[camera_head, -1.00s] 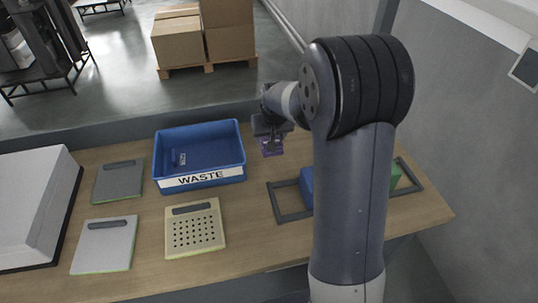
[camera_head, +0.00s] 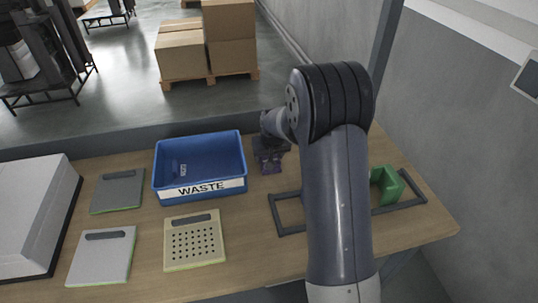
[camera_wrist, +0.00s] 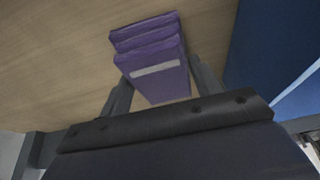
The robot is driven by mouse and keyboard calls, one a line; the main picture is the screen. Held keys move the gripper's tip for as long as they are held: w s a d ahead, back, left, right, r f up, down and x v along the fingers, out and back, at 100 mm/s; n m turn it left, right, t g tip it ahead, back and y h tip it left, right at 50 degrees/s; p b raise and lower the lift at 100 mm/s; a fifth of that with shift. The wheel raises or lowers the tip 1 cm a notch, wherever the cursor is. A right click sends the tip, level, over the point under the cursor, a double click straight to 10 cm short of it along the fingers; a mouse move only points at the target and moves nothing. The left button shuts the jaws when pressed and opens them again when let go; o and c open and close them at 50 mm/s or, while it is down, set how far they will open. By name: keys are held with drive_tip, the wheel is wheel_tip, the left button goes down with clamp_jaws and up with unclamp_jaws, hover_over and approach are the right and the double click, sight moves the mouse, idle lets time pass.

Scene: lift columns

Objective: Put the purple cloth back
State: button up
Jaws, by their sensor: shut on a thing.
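The purple cloth (camera_wrist: 150,48) is a folded, layered block with a pale label stripe on its near face. In the wrist view it sits between the two fingers of my gripper (camera_wrist: 158,82), which is shut on it. In the head view my gripper (camera_head: 268,156) points down just right of the blue waste bin, with the cloth (camera_head: 269,167) small and dark at its tip. Bare wooden table lies beneath it. I cannot tell whether the cloth touches the table.
The blue bin (camera_head: 204,187), labelled WASTE, stands close on the left. A dark rectangular frame (camera_head: 291,230) with a green block (camera_head: 386,187) lies on the right, partly behind my arm. Several flat boards, including a perforated beige one (camera_head: 194,242), and a white box (camera_head: 30,215) are further left.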

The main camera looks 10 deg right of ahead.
drive_tip(key=shift+f, duration=0.25)
drive_tip(key=o, duration=0.9)
drive_tip(key=shift+o, duration=0.2)
drive_tip(key=shift+s+r, duration=0.1)
drive_tip(key=shift+r, duration=0.35)
drive_tip(key=v, duration=1.1)
drive_tip(key=shift+s+b, duration=0.2)
drive_tip(key=shift+b, duration=0.25)
drive_tip(key=shift+r, duration=0.1)
